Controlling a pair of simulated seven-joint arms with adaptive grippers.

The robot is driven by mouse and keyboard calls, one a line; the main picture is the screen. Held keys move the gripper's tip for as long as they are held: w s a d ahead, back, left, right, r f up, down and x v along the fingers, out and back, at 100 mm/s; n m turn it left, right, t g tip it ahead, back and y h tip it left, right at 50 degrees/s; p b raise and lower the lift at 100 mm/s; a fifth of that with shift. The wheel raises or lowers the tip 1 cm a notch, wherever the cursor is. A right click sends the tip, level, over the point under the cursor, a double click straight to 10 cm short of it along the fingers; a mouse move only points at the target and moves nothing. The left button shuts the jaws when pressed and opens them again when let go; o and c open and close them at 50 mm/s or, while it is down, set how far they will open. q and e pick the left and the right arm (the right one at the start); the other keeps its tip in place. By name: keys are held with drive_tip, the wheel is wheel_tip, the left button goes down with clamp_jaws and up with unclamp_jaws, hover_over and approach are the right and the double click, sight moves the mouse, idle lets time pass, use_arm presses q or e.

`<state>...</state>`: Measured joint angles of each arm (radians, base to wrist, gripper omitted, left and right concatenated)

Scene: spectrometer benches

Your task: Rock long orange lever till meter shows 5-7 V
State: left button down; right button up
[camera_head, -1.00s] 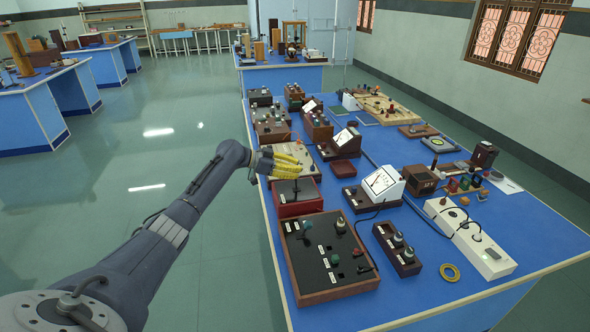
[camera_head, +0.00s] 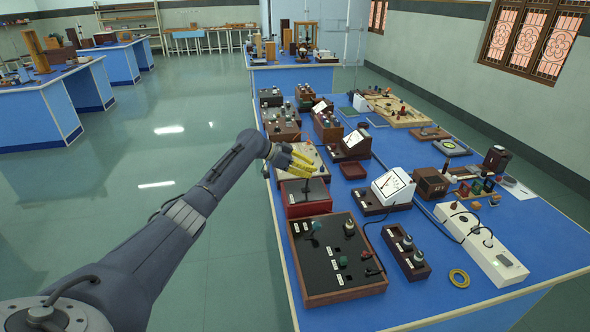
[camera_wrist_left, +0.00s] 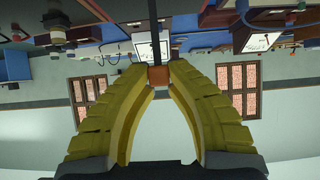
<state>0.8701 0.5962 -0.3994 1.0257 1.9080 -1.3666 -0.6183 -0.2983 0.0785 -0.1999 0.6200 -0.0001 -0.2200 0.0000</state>
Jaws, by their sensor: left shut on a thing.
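My left gripper (camera_head: 312,168) has yellow fingers and is above a low red box with a black top (camera_head: 306,193). In the left wrist view, its fingertips (camera_wrist_left: 158,76) are shut on a small orange block, the lever's end (camera_wrist_left: 158,77). A dark rod (camera_wrist_left: 156,35) runs from that block toward the equipment; it also shows dimly above the red box. The white-faced meter (camera_head: 392,184) stands on a dark base to the right of the box. Its needle is visible, but the reading is too small to tell. My right gripper is not in view.
A wooden box with a black panel (camera_head: 338,262) stands in front of the red box. A long white unit (camera_head: 480,245), a small dark two-terminal box (camera_head: 405,252) and a yellow ring (camera_head: 459,278) lie to the right. The floor left of the bench is clear.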

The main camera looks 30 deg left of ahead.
use_arm(q)
drive_tip(key=w+d+g+y, duration=0.2)
drive_tip(key=shift+d+f+y, duration=0.35)
drive_tip(key=shift+f+y, duration=0.05)
drive_tip(key=shift+w+d+f, duration=0.25)
drive_tip(key=shift+d+f, duration=0.1)
drive_tip(key=c, duration=1.3)
unclamp_jaws()
drive_tip(key=shift+c, duration=0.2)
drive_tip(key=shift+o, duration=0.3)
drive_tip(key=shift+a+r, duration=0.1)
drive_tip(key=shift+a, duration=0.05)
drive_tip(key=shift+s+a+r, duration=0.1)
drive_tip(key=shift+a+r, duration=0.05)
drive_tip(key=shift+r, duration=0.05)
drive_tip(key=v, duration=1.1)
